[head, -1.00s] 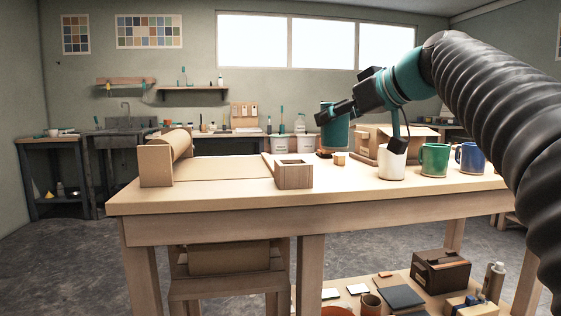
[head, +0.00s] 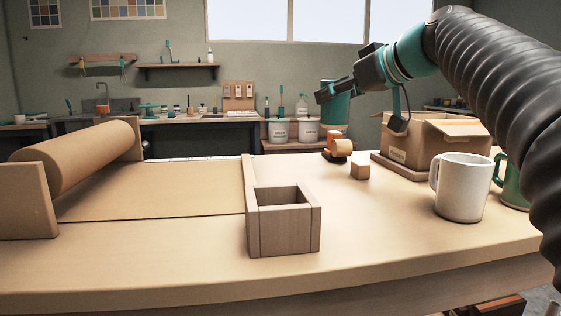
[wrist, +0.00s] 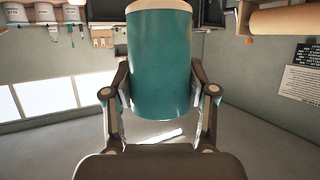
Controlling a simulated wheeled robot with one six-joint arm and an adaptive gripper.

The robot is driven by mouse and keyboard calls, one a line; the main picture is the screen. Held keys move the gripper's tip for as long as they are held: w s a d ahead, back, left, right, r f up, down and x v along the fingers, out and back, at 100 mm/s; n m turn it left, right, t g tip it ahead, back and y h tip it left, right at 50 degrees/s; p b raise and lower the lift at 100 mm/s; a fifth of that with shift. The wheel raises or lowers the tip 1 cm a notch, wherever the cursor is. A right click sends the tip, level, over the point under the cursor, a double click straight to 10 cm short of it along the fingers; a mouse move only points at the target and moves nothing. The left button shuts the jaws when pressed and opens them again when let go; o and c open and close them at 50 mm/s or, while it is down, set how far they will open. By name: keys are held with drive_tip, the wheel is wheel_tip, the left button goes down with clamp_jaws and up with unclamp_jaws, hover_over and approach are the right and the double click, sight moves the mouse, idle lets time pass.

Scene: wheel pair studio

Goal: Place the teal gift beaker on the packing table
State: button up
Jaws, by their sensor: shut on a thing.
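The teal beaker (head: 336,106) is held up in the air above the far part of the packing table (head: 150,192). My gripper (head: 328,93) is shut on it, with one dark finger showing across its side in the head view. In the wrist view the teal beaker (wrist: 160,62) fills the middle, with a finger on each side and a pale rim at the picture's top. The beaker is apart from the tabletop.
A square wooden holder (head: 284,220) stands near the front edge. A paper roll (head: 75,152) is at left. A white mug (head: 462,188), a green mug (head: 511,185), a cardboard box (head: 425,142), a small wood block (head: 360,170) and an orange tape dispenser (head: 339,148) are at right. The middle-left tabletop is clear.

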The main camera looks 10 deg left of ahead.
drive_tip(key=shift+w+a+f+b, duration=0.25)
drive_tip(key=shift+w+a+f, duration=0.9)
drive_tip(key=shift+w+f, duration=0.5)
drive_tip(key=shift+w+a+f+b, duration=0.3)
drive_tip(key=shift+w+a+f, duration=0.85)
drive_tip(key=shift+f, duration=0.75)
drive_tip(key=shift+w+a+f+b, duration=0.25)
drive_tip(key=shift+w+a+f, duration=0.85)
drive_tip(key=shift+w+f, duration=0.55)
drive_tip(key=shift+s+f, duration=0.15)
drive_tip(key=shift+f, duration=0.1)
drive_tip(key=shift+f, duration=0.15)
drive_tip(key=o, duration=1.3)
drive_tip(key=shift+o, duration=0.2)
